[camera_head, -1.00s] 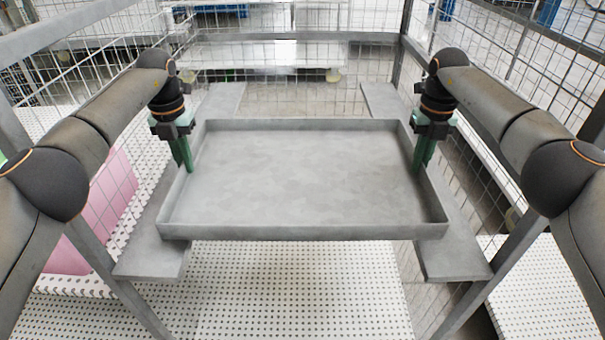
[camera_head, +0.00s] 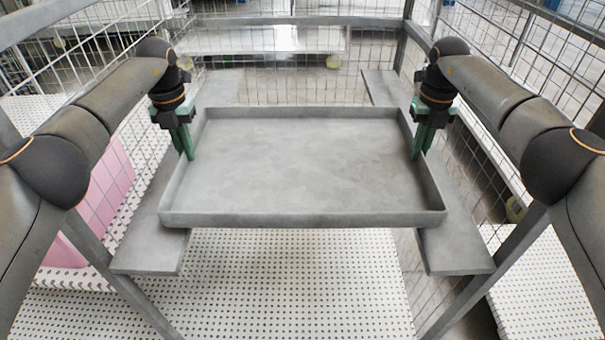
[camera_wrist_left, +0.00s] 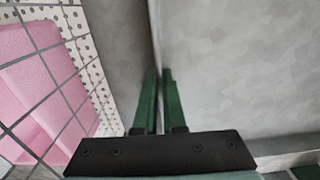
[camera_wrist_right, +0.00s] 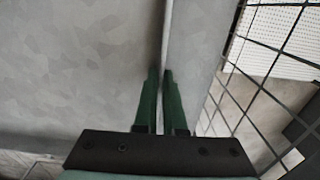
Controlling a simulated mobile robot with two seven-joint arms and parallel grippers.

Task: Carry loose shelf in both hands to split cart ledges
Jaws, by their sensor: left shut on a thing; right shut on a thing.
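The loose shelf (camera_head: 305,165) is a grey rectangular tray with low walls, roughly level in the head view. My left gripper (camera_head: 187,155) is shut on its left wall, and the green fingers straddle that wall in the left wrist view (camera_wrist_left: 160,85). My right gripper (camera_head: 418,155) is shut on its right wall, likewise in the right wrist view (camera_wrist_right: 160,85). The left ledge (camera_head: 150,250) and right ledge (camera_head: 458,250) of the cart are grey strips under the shelf's sides. The shelf overlaps both inner edges; whether it touches them I cannot tell.
Wire mesh sides (camera_head: 535,60) and grey posts enclose the cart left, right and behind. A pink object (camera_head: 100,200) lies beyond the left mesh. A white perforated surface (camera_head: 300,280) is below. The gap between the ledges is open.

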